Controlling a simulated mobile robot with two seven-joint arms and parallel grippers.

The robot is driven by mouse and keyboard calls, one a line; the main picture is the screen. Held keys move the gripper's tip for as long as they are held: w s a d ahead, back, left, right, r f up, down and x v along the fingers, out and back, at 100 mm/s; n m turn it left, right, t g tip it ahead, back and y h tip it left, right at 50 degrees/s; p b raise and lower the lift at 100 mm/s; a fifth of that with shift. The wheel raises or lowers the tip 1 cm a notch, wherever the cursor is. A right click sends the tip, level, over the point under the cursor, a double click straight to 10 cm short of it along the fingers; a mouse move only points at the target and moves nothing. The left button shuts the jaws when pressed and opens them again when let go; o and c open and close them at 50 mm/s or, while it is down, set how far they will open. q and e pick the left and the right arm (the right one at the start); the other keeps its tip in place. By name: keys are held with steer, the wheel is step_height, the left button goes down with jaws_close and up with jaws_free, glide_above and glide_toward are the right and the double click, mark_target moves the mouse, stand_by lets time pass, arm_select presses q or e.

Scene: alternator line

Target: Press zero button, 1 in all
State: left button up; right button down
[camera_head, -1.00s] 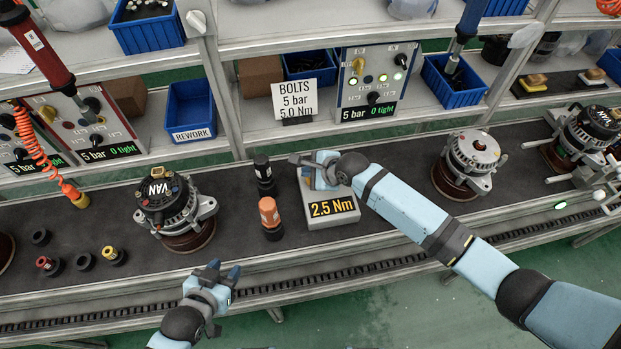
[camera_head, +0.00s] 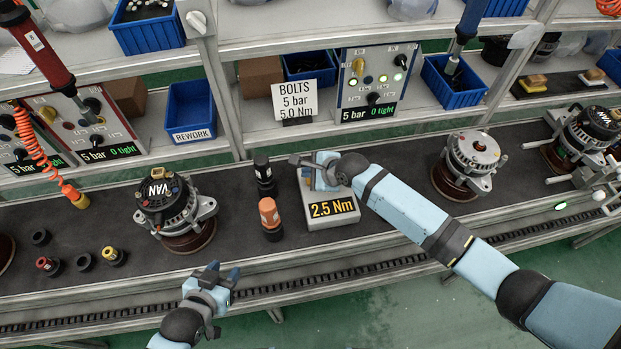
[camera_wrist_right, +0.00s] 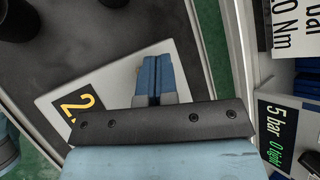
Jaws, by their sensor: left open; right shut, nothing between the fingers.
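A grey tester box (camera_head: 335,220) with a yellow "2.5 Nm" display stands on the dark conveyor. It also shows in the right wrist view (camera_wrist_right: 110,85), with its display partly cut off by my gripper body. My right gripper (camera_head: 320,182) is over the back left part of the box, pointing down. Its blue fingers (camera_wrist_right: 155,80) are together and empty. No zero button is visible; the gripper hides part of the box top. I cannot tell whether the fingertips touch the box. My left gripper (camera_head: 222,275) is open and empty in front of the conveyor.
A black cylinder (camera_head: 264,175) and an orange-topped one (camera_head: 270,218) stand just left of the box. A "VAN" alternator (camera_head: 172,210) is further left, a silver alternator (camera_head: 470,165) to the right. A control panel (camera_head: 378,82) and a "BOLTS" sign (camera_head: 300,97) stand behind.

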steer(key=shift+f, duration=0.1)
stand_by(0.7)
steer(key=shift+f, duration=0.25)
steer(key=shift+f, duration=0.55)
stand_by(0.8)
steer(key=shift+r+p, duration=0.9)
steer(key=shift+p, duration=0.35)
steer(key=shift+r, duration=0.1)
